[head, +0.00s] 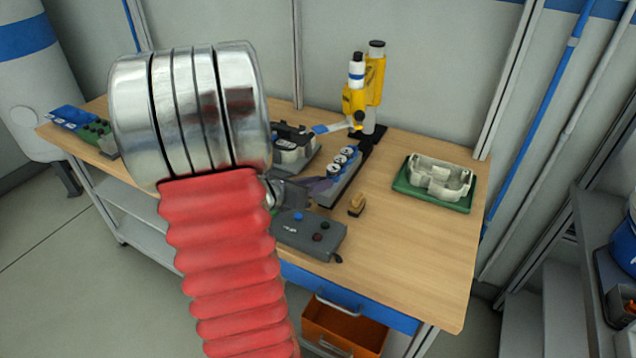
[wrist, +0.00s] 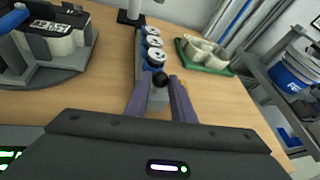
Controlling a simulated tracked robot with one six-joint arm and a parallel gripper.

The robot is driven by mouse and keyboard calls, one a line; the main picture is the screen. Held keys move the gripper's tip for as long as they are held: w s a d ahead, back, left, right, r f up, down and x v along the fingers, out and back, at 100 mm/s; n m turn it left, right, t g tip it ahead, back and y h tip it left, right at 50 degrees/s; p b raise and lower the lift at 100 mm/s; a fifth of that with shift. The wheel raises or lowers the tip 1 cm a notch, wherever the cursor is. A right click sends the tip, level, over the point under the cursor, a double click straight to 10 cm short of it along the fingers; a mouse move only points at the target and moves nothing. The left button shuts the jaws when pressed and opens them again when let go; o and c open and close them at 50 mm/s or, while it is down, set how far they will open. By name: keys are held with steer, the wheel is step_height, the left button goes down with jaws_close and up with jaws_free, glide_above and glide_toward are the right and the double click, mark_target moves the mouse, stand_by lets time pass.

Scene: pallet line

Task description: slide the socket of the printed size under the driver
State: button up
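A grey slide block carries a row of blue-and-white round sockets (head: 342,164), which also show in the wrist view (wrist: 152,42). The printed sizes are too small to read. The yellow driver (head: 354,98) stands behind the row at the back of the bench. My gripper (head: 326,184) is low at the front end of the block.
A grey button box (head: 310,236) lies at the front edge, with a small wooden piece (head: 357,205) beside it. A dark machine (head: 294,148) is left of the row. A green tray (head: 408,190) with a pale casting stands right. Bare bench top lies at the front right.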

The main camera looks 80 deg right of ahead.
steer(key=o, duration=0.4)
steer(key=shift+o, duration=0.2)
steer(key=shift+w, duration=0.1)
steer(key=v, duration=1.3)
steer(key=shift+a, duration=0.3)
steer(key=shift+w+r, duration=0.15)
